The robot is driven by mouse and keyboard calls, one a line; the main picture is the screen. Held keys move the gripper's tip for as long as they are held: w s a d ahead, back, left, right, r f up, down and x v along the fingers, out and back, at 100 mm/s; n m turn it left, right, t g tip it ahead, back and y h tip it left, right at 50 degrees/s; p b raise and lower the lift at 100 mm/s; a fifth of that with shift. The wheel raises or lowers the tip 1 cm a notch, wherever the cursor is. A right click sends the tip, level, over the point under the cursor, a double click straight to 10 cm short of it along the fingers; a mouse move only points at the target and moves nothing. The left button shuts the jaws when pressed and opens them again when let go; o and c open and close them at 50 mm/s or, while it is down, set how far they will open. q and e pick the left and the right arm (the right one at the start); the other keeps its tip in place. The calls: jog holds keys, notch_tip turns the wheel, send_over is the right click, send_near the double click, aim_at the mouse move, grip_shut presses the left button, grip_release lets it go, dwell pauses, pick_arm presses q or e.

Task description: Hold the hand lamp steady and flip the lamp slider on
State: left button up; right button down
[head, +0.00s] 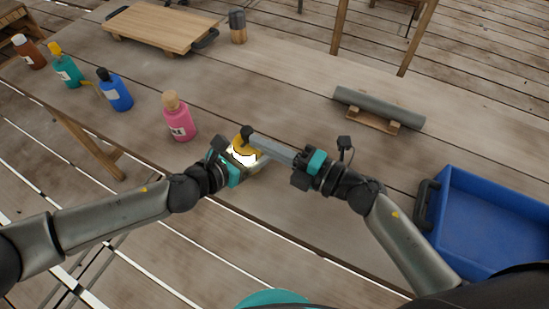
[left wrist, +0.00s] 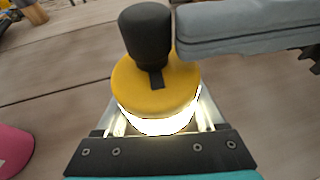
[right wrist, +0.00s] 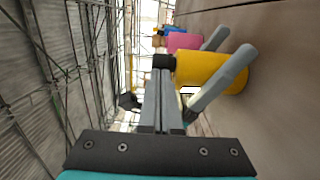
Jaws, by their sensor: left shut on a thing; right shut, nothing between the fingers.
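The hand lamp (head: 243,154) has a yellow cap with a black knob standing on it. A bright white glow shows under the cap in the head and left wrist views. My left gripper (left wrist: 158,115) is shut on the lamp's body, one finger on each side. The black knob (left wrist: 146,35), with a short dark strip at its foot, is probably the slider. My right gripper (head: 250,138) is shut and empty. Its grey fingertips lie right beside the knob in the left wrist view; I cannot tell whether they touch. The yellow cap (right wrist: 215,70) also shows in the right wrist view.
A pink bottle (head: 178,117) stands left of the lamp, with blue (head: 115,92) and teal (head: 67,68) bottles beyond. A grey cylinder (head: 378,107) rests on a wooden cradle to the right. A blue tray (head: 490,222) is at far right. The table between is clear.

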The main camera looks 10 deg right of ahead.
jog(key=s+a+v, duration=0.1)
jog(key=s+v, duration=0.1)
jog(key=v, duration=1.1)
jog(key=shift+a, duration=0.4)
jog(key=shift+r, duration=0.1)
pick_arm(q)
jog(key=o, duration=1.5)
